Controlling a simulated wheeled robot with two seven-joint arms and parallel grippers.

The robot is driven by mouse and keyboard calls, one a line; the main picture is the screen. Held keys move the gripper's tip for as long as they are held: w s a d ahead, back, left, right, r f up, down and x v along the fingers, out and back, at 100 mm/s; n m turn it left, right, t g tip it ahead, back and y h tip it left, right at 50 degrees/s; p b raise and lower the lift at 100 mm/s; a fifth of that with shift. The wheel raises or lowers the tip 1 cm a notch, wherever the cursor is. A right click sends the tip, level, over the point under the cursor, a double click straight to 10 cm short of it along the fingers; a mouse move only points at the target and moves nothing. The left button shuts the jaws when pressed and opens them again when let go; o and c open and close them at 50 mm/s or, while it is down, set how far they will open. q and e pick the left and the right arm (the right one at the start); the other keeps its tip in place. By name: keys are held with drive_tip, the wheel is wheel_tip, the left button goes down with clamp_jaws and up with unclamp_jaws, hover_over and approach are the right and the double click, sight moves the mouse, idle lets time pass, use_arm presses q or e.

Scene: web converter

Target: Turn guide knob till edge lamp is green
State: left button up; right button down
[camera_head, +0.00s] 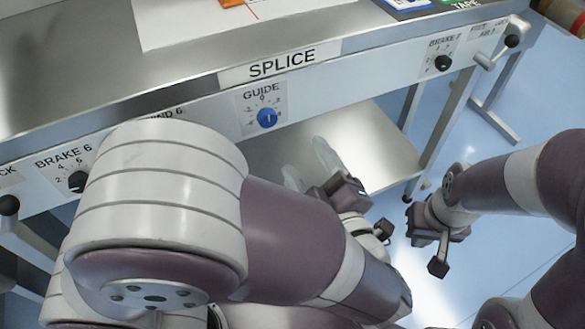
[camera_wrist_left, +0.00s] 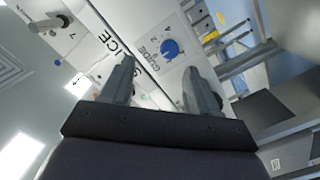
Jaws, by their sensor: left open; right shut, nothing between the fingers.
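The blue guide knob (camera_head: 267,118) sits on a white plate under the word GUIDE, on the front panel below the SPLICE label. Its pale pointer mark is upright in the head view. It also shows in the left wrist view (camera_wrist_left: 171,49), beyond and between the fingertips. My left gripper (camera_head: 305,158) is open and empty, right of and below the knob, apart from it. Its two fingers also show in the left wrist view (camera_wrist_left: 160,72). My right gripper (camera_head: 437,248) hangs low at the right, away from the panel, shut and empty. I cannot make out an edge lamp.
The black Brake 7 knob (camera_head: 443,63) is at the right. A white sheet (camera_head: 190,25) with a red line lies on the metal table top. A lower shelf (camera_head: 375,150) lies below.

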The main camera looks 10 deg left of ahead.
sight(268, 121)
use_arm(q)
drive_tip(key=shift+n+y, duration=0.5)
drive_tip(key=shift+y, duration=0.2)
drive_tip(key=b+x, duration=0.1)
drive_tip(key=x, duration=0.2)
drive_tip(key=a+b+x, duration=0.1)
drive_tip(key=x, duration=0.3)
drive_tip(key=s+b+x, duration=0.1)
drive_tip(key=x, duration=0.3)
drive_tip(key=shift+a+f, duration=0.35)
drive_tip(key=shift+f, duration=0.05)
use_arm(e)
wheel_tip(268, 121, down, 5)
drive_tip(key=shift+w+d+r, duration=0.1)
drive_tip(key=shift+r, duration=0.05)
